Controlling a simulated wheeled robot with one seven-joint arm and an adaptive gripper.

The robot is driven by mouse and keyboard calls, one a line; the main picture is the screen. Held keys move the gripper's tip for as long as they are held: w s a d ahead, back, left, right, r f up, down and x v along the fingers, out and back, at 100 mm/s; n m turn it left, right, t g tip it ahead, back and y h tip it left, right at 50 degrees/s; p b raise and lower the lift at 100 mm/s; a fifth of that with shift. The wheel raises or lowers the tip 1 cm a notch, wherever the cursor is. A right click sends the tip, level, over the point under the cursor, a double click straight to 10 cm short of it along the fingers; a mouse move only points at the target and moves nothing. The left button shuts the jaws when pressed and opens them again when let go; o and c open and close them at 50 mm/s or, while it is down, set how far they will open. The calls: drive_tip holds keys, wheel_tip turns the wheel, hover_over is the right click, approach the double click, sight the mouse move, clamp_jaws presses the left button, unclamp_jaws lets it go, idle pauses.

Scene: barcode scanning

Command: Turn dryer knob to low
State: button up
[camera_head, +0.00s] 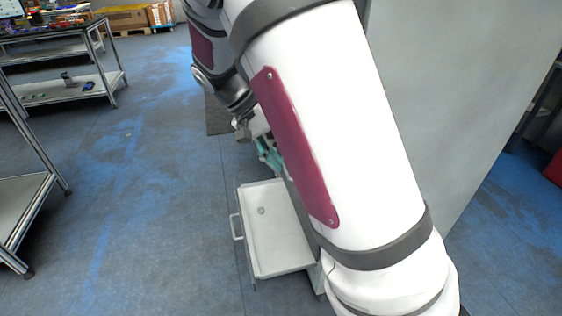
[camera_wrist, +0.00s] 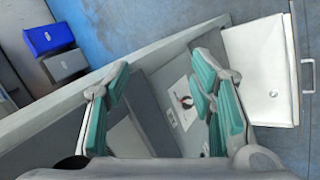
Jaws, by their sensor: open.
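In the wrist view, a small dark knob-like part with a reddish mark (camera_wrist: 187,102) sits on a white label on the grey dryer panel. It is too small to read its setting. My gripper (camera_wrist: 158,95) is open, with its teal-padded fingers spread above the panel. The knob-like part shows between the fingers, close to the right finger, with nothing held. In the head view, my gripper (camera_head: 268,153) is only partly seen behind my white arm, which hides the knob and most of the dryer front.
An open white door or drawer with a handle (camera_head: 275,230) juts out low; it also shows in the wrist view (camera_wrist: 262,75). A tall grey panel (camera_head: 450,90) stands right of my arm. A blue bin (camera_wrist: 48,38) lies upper left in the wrist view. Left floor is clear before metal shelves (camera_head: 75,88).

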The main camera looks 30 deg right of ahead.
drive_tip(key=w+d+f+m+h+b, duration=0.1)
drive_tip(key=w+f+m+h+b, duration=0.2)
drive_tip(key=w+f+h+b, duration=1)
drive_tip(key=s+d+f+p, duration=0.1)
drive_tip(key=d+f, duration=0.2)
drive_tip(key=d, duration=0.3)
drive_tip(key=d+f+y+p, duration=0.1)
drive_tip(key=d+f+p, duration=0.1)
drive_tip(key=d, duration=0.5)
drive_tip(key=shift+s+d+f+g, duration=0.15)
drive_tip(key=shift+s+f+g, duration=0.2)
drive_tip(key=shift+f, duration=0.45)
drive_tip(key=shift+c, duration=0.2)
drive_tip(key=c, duration=1.1)
